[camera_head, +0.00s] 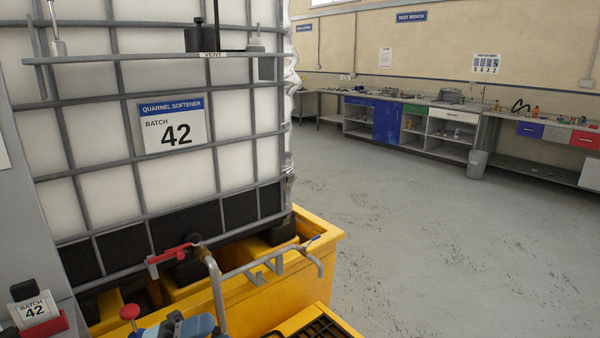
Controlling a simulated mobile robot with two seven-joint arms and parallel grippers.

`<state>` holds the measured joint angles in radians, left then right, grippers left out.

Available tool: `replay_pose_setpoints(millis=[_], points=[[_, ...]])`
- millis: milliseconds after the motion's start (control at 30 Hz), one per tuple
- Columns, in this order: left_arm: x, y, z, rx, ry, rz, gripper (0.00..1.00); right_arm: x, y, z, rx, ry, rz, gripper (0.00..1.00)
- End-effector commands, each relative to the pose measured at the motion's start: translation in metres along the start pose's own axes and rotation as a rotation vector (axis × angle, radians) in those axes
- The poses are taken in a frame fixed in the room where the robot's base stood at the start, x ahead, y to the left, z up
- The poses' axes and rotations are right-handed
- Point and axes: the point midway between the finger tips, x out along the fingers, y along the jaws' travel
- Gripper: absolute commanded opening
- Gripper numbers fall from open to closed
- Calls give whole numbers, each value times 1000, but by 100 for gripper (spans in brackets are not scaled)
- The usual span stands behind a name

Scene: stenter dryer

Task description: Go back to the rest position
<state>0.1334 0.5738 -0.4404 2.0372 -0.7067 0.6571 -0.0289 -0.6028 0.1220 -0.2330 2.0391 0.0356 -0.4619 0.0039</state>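Neither of my grippers shows in the head view. A large white caged tank (95,135) fills the left half. Its sign (172,123) reads Quarnel Softener, Batch 42. The tank stands in a yellow spill tray (260,305). A red valve handle (168,259) sits at the tank's lower front. A grey pipe (217,290) rises in front of the tray.
A blue item (178,327) and a red knob (129,312) are at the bottom edge, partly cut off. A grey bin (477,165) stands by the long workbench (450,115) along the far wall. The grey floor (420,240) on the right is clear.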

Motion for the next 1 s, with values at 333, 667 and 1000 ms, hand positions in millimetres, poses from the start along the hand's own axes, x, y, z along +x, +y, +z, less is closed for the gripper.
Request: replay_pose_setpoints(millis=[333, 667, 1000], points=[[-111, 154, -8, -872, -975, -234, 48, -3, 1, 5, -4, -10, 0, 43], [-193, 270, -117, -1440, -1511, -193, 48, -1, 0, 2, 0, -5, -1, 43], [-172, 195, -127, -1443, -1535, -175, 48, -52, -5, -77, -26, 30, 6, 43]])
